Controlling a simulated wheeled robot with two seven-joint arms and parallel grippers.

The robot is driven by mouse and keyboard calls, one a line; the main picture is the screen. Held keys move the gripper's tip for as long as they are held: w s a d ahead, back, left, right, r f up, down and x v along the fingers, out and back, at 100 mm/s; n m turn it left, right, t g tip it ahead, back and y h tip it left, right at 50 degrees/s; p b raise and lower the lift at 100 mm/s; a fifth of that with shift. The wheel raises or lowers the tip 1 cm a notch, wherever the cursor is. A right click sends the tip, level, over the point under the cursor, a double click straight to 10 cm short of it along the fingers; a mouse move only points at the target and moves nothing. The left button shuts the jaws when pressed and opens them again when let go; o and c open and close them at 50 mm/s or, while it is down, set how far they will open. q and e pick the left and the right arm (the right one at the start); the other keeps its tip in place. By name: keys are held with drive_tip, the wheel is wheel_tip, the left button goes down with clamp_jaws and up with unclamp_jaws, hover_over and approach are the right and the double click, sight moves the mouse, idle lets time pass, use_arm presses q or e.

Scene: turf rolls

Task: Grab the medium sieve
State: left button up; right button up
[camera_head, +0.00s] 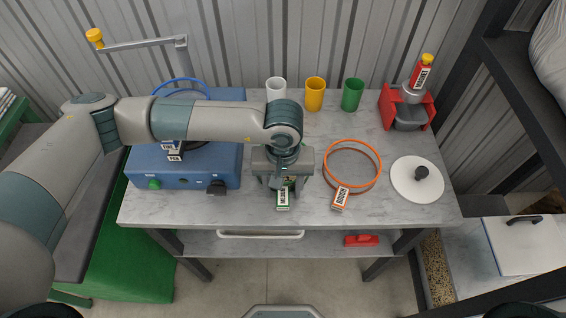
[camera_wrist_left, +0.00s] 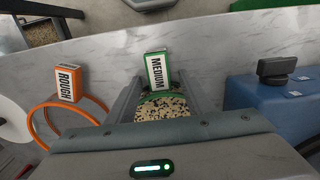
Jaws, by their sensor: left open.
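The medium sieve's white and green tag, marked MEDIUM (camera_head: 283,198), shows at the front middle of the table. In the left wrist view its tag (camera_wrist_left: 157,70) stands just beyond the fingertips, with a curved green rim behind it. Speckled, grain-like material shows inside the rim. My left gripper (camera_head: 280,184) points down over the sieve and hides most of it in the head view. Its fingers (camera_wrist_left: 162,88) are open, one on each side of the green rim; I cannot tell whether they touch it. My right gripper is not in view.
The orange ROUGH sieve (camera_head: 378,172) lies close on the right. A blue machine (camera_head: 143,170) with the FINE tag (camera_head: 174,154) stands left. White (camera_head: 276,88), yellow (camera_head: 315,94) and green (camera_head: 352,94) cups, a red holder (camera_head: 384,106) and a white lid (camera_head: 405,189) are around.

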use_arm(q)
drive_tip(key=shift+c, duration=0.6)
clamp_jaws()
drive_tip(key=shift+r, duration=0.15)
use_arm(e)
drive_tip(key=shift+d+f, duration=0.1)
